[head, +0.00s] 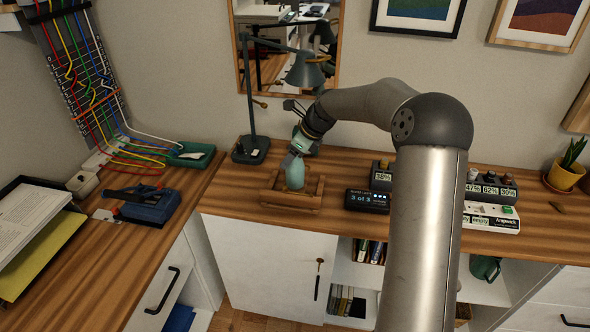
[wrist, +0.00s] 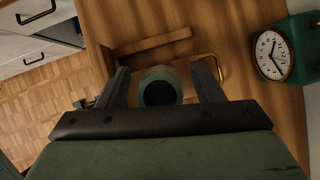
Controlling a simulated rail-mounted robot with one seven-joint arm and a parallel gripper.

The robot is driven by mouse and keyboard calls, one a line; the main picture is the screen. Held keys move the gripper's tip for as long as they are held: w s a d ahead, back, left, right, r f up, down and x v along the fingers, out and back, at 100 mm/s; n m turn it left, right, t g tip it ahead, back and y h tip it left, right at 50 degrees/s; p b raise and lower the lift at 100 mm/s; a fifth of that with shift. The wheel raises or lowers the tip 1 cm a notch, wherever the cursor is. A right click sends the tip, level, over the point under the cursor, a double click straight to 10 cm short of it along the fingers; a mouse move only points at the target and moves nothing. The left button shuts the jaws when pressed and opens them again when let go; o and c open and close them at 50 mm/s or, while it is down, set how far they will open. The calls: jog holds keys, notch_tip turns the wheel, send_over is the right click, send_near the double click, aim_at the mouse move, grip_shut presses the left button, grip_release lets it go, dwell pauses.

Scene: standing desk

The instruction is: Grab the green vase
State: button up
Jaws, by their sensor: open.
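The green vase (head: 295,174) is pale green and stands upright in a low wooden tray (head: 290,207) on the desk. In the wrist view I look down into its dark round mouth (wrist: 160,86), with part of the wooden tray (wrist: 152,43) beyond it. My gripper (head: 299,152) is at the upper part of the vase in the head view. In the wrist view my gripper (wrist: 165,76) is open, with one finger on each side of the vase and a visible gap on both sides. The lower vase is hidden in the wrist view.
A desk lamp (head: 251,146) stands behind left of the tray. A dark display box (head: 367,200) sits to its right. A green clock (wrist: 283,52) is at the right in the wrist view. The desk's front edge is close to the tray.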

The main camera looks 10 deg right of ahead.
grip_shut()
